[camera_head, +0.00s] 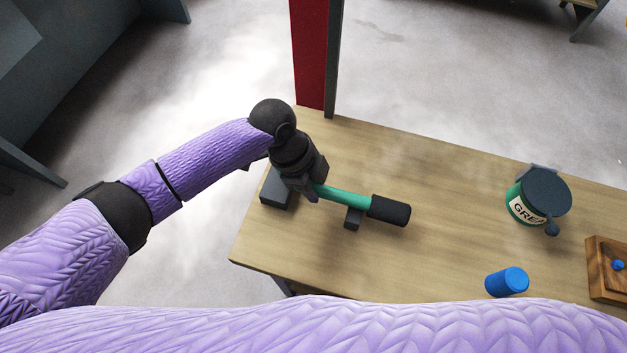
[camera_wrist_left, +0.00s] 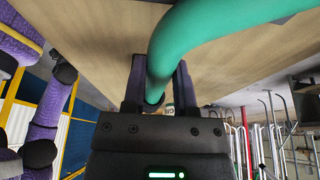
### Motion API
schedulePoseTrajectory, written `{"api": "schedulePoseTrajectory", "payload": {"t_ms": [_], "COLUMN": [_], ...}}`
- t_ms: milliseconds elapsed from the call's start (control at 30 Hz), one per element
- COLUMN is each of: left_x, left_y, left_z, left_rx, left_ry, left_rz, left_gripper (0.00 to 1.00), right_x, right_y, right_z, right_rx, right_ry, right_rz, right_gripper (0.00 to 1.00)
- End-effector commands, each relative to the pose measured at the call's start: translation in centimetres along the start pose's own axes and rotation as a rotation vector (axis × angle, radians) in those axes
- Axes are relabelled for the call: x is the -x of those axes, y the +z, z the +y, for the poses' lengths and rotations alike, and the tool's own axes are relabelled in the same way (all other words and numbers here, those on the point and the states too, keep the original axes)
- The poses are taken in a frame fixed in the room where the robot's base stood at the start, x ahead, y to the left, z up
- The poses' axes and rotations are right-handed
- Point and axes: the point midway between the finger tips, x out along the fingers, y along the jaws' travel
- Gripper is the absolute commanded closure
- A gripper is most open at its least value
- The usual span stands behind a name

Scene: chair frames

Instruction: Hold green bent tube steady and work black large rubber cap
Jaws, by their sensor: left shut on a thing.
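The green bent tube (camera_head: 345,197) lies above the wooden table, its visible part running to the right from my left gripper. The black large rubber cap (camera_head: 389,210) is on the tube's right end, and how far it is pushed on cannot be told. My left gripper (camera_head: 308,188) is shut on the tube near its left end. In the left wrist view the tube (camera_wrist_left: 200,38) curves down between the two dark fingers (camera_wrist_left: 157,88). The cap does not show in that view. My right gripper is not in view.
Dark support blocks (camera_head: 275,190) (camera_head: 353,218) stand under or beside the tube on the table (camera_head: 440,240). A green labelled tin (camera_head: 523,205) with a dark lid, a blue cylinder (camera_head: 507,282) and a wooden box (camera_head: 605,285) are to the right. Bare tabletop lies between cap and tin.

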Motion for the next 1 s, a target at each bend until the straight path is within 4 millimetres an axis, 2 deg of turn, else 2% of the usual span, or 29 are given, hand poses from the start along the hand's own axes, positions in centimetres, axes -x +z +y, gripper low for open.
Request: {"api": "schedulePoseTrajectory", "payload": {"t_ms": [167, 200, 367, 633, 900, 1000], "left_x": [0.0, 0.0, 0.0, 0.0, 6.8, 8.7], "left_y": [0.0, 0.0, 0.0, 0.0, -0.1, -0.1], "left_z": [0.0, 0.0, 0.0, 0.0, -0.1, -0.1], "left_rx": [0.0, 0.0, 0.0, 0.0, -0.001, 0.0], "left_ry": [0.0, 0.0, 0.0, 0.0, -0.004, -0.003], "left_rz": [0.0, 0.0, 0.0, 0.0, -0.001, -0.001], "left_gripper": [1.0, 0.56, 0.24, 0.24, 0.24, 0.24], "right_x": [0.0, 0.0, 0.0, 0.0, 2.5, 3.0], "right_y": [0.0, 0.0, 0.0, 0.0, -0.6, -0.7], "right_z": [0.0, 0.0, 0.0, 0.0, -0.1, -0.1], "right_rx": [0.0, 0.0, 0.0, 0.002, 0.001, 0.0], "right_ry": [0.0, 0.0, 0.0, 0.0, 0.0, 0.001], "right_rz": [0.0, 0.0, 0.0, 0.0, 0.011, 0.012], "right_gripper": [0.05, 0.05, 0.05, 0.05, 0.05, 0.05]}}
